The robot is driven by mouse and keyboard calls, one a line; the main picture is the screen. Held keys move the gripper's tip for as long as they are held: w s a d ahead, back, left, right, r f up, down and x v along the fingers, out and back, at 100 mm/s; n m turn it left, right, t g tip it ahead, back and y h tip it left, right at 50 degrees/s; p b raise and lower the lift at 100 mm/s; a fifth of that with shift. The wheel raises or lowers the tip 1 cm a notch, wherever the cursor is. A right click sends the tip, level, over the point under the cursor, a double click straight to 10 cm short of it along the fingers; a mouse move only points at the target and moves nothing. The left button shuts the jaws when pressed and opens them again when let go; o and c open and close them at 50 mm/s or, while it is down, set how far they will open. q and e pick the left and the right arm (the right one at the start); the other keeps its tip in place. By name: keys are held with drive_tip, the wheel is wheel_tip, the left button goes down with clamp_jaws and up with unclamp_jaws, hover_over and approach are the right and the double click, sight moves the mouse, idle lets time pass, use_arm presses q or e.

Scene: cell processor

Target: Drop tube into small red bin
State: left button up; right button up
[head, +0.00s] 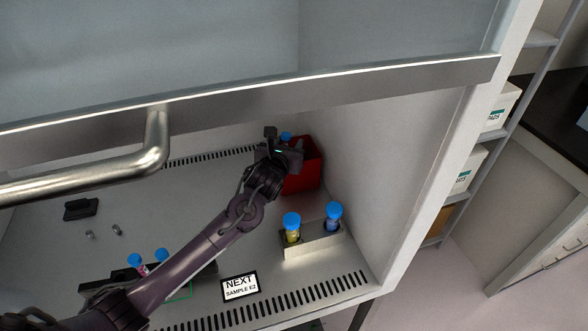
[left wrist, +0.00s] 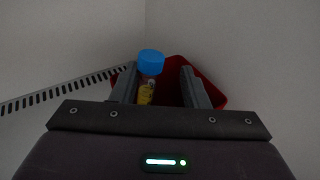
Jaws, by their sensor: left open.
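The small red bin (head: 306,176) stands at the back right corner of the cabinet floor. My left gripper (head: 284,146) is over the bin with its jaws open. A tube (left wrist: 148,92) with a blue cap and yellow contents is between the open fingers, nearer the left finger, in the left wrist view. Its cap (head: 287,136) shows beside the gripper in the head view. The red bin (left wrist: 214,84) is behind the fingers in the left wrist view. The tube's lower end is hidden, so I cannot tell whether it touches the bin. My right gripper is out of view.
A small rack (head: 318,244) with two blue-capped tubes stands in front of the bin. A sign (head: 240,287) reads "NEXT SAMPLE E2". Blue-capped tubes (head: 139,265) are at the front left beside my arm. The raised sash (head: 330,85) crosses above. The right wall is close.

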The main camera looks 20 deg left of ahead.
use_arm(q)
drive_tip(key=b+v, duration=0.2)
drive_tip(key=v, duration=0.5)
drive_tip(key=shift+s, duration=0.4)
drive_tip(key=shift+f, duration=0.1)
